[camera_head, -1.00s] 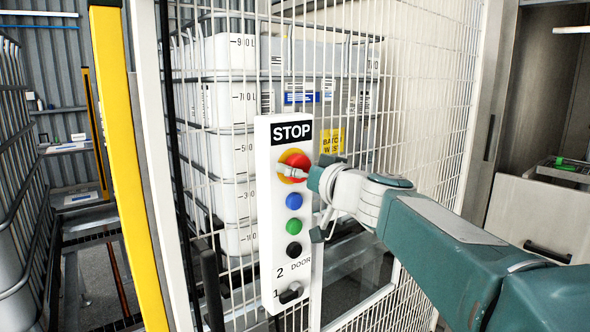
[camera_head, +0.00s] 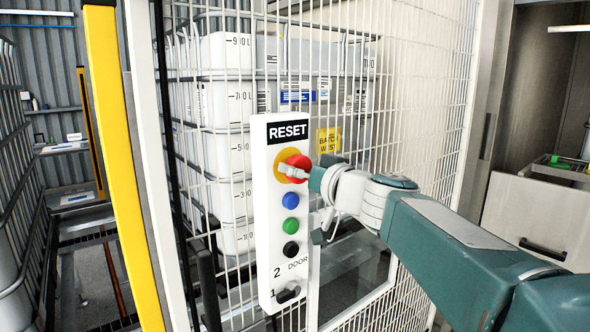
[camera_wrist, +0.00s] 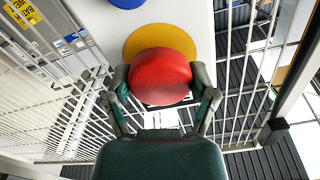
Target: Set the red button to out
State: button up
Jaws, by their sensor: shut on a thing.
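The red button (camera_head: 298,166) is a round mushroom head on a yellow disc (camera_head: 285,160), near the top of a white control panel (camera_head: 268,215). The label above it (camera_head: 288,131) reads RESET. The head stands out from the yellow disc. In the wrist view the red button (camera_wrist: 160,78) sits between my two fingers, with the yellow disc (camera_wrist: 160,42) behind it. My gripper (camera_head: 297,172) is shut on the button from the right; in the wrist view my gripper (camera_wrist: 164,98) has one finger on each side of the head. My gripper hides part of the button in the head view.
Below are a blue button (camera_head: 290,201), a green button (camera_head: 291,227), a black button (camera_head: 291,251) and a DOOR switch (camera_head: 288,292). White mesh fencing (camera_head: 425,120) surrounds the panel. A yellow post (camera_head: 120,160) stands to the left.

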jog(key=o, duration=1.2)
jog(key=v, duration=1.2)
jog(key=shift+f, duration=0.1)
